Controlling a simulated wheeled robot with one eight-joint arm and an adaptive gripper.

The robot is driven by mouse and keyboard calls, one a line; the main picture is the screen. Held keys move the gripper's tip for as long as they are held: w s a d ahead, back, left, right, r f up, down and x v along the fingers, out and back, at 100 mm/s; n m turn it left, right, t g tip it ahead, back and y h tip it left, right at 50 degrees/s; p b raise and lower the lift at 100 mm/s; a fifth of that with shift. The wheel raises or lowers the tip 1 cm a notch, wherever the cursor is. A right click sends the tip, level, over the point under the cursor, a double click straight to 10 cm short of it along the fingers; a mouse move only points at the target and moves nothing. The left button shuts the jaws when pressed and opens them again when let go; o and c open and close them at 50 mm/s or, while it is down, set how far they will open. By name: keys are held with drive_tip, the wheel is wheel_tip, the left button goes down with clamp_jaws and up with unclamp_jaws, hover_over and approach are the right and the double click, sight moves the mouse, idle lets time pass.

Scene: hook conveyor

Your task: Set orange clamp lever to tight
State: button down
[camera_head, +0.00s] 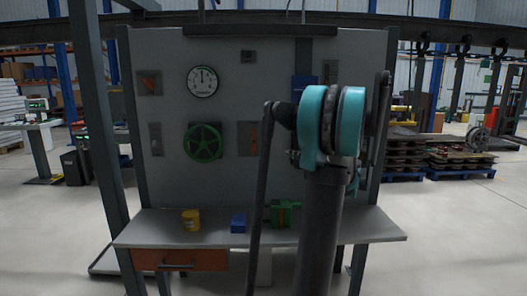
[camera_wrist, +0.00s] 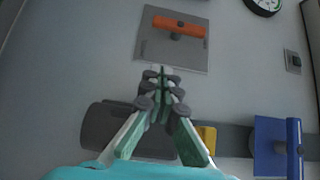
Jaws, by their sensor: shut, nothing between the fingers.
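An orange lever (camera_wrist: 180,27) on a square grey plate (camera_wrist: 172,52) is in the upper middle of the wrist view, its bar lying nearly horizontal there. In the head view, an orange lever (camera_head: 254,137) stands roughly upright on its grey plate (camera_head: 243,138), just left of my arm, which hides part of the area. My gripper (camera_wrist: 160,82) is in the wrist view with its fingers together and nothing between them. Its tips appear just below the plate's lower edge, short of the lever; I cannot tell the gap in depth. The gripper is hidden in the head view.
A blue fixture (camera_wrist: 276,146) and a dark cylinder (camera_wrist: 108,128) are near my gripper.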

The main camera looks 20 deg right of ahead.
sight(254, 141)
drive_tip(key=shift+w, duration=0.1)
drive_tip(key=s+a+x, duration=0.1)
drive_tip(key=a+x, duration=0.1)
drive_tip(key=x, duration=1)
drive_tip(key=shift+a, duration=0.5)
drive_tip(key=shift+w+f, duration=0.15)
drive_tip(key=shift+a, duration=0.1)
